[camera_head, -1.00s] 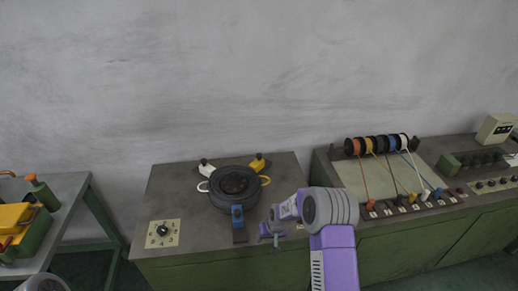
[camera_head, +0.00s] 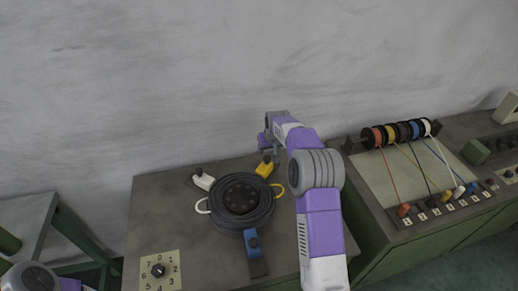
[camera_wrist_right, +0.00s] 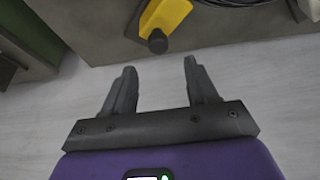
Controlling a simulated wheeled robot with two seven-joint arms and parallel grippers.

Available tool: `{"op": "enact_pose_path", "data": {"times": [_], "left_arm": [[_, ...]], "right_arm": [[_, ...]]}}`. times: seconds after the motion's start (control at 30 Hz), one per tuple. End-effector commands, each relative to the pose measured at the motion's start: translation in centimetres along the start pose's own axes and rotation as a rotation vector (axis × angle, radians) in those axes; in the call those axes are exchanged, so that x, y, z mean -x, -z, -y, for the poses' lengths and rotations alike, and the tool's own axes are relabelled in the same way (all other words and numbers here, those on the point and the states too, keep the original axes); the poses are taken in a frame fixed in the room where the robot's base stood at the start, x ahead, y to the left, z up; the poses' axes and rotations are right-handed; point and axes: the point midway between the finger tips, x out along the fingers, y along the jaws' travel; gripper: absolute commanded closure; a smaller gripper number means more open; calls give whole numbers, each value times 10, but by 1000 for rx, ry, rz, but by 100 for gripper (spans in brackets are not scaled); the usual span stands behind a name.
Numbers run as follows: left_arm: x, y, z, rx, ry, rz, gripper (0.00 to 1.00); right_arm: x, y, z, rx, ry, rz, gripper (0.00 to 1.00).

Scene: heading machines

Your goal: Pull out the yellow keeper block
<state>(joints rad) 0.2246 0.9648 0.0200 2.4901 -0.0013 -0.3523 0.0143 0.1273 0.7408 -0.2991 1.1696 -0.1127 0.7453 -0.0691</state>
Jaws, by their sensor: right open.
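The yellow keeper block (camera_head: 264,170) with a dark knob sits at the back right of the round black drum (camera_head: 242,199) on the grey bench. A yellow loop (camera_head: 278,190) lies by the drum below the block. In the right wrist view the yellow block (camera_wrist_right: 168,14) is at the top, its dark knob pointing toward my fingers. My right gripper (camera_wrist_right: 160,78) is open and empty, its fingertips short of the knob. In the head view my right gripper (camera_head: 270,150) is just above and beside the block, partly hidden by my wrist. My left gripper is not visible.
A white block (camera_head: 203,180) and a blue block (camera_head: 252,243) also stand around the drum. A dial plate (camera_head: 158,270) is at the bench's front left. Coloured spools (camera_head: 395,133) with cords stand on the right bench. A wall rises behind.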

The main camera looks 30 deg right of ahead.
Motion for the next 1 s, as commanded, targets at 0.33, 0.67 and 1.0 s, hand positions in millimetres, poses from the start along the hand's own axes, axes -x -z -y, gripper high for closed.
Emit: {"op": "enact_pose_path", "data": {"times": [0.33, 0.67, 1.0], "left_arm": [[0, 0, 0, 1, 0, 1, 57], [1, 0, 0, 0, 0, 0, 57], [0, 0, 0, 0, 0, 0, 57]], "right_arm": [[-50, -1, 0, 0, -1, 3, 42], [-74, 0, 0, -1, 0, 1, 42], [-73, 0, 0, -1, 0, 1, 62]]}}
